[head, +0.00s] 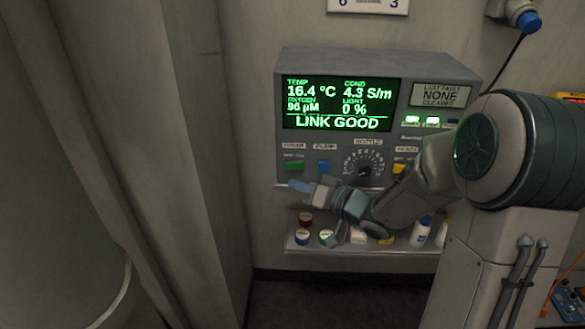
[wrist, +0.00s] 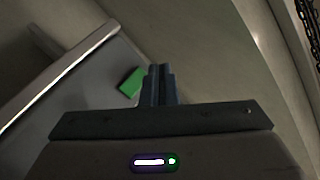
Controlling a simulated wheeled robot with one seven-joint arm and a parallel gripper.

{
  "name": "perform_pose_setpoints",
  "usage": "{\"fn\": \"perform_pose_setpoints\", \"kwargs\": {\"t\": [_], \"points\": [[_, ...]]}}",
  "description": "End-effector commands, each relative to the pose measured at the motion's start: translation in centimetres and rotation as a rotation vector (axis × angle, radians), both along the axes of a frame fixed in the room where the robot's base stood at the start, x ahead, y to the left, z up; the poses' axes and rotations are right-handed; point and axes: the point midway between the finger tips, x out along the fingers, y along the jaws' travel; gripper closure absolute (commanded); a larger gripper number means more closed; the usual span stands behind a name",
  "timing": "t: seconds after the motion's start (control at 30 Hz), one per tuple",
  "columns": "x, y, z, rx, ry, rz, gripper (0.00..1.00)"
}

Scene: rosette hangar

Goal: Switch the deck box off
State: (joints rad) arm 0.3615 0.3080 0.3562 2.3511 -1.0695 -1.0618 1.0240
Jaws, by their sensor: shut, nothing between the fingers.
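The deck box (head: 296,62) is a grey unit on the wall in the head view, with a lit green screen (head: 341,105) reading LINK GOOD. A green rocker switch (head: 294,166) sits at its lower left, under a small label. The green switch also shows in the wrist view (wrist: 131,83), just left of the fingers. My gripper (head: 297,186) is shut and empty, a little below the green switch in the head view. In the wrist view my fingers (wrist: 160,84) are together beside the switch; I cannot tell whether they touch the panel.
A blue button (head: 323,167), a dial (head: 364,168) and a yellow control (head: 399,168) sit right of the switch. A shelf (head: 296,244) below holds several small jars and bottles. A wall panel edge stands left of the box.

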Motion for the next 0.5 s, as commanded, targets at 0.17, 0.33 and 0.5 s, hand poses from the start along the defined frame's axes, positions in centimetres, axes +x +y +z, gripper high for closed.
{"fn": "perform_pose_setpoints", "kwargs": {"t": [0.17, 0.33, 0.5], "points": [[2.4, 0.3, 0.1, 0.001, 0.002, 0.0, 1.0], [3.9, 0.4, 0.1, 0.001, 0.001, 0.0, 1.0], [4.4, 0.5, 0.0, 0.001, 0.001, 0.0, 1.0]]}}
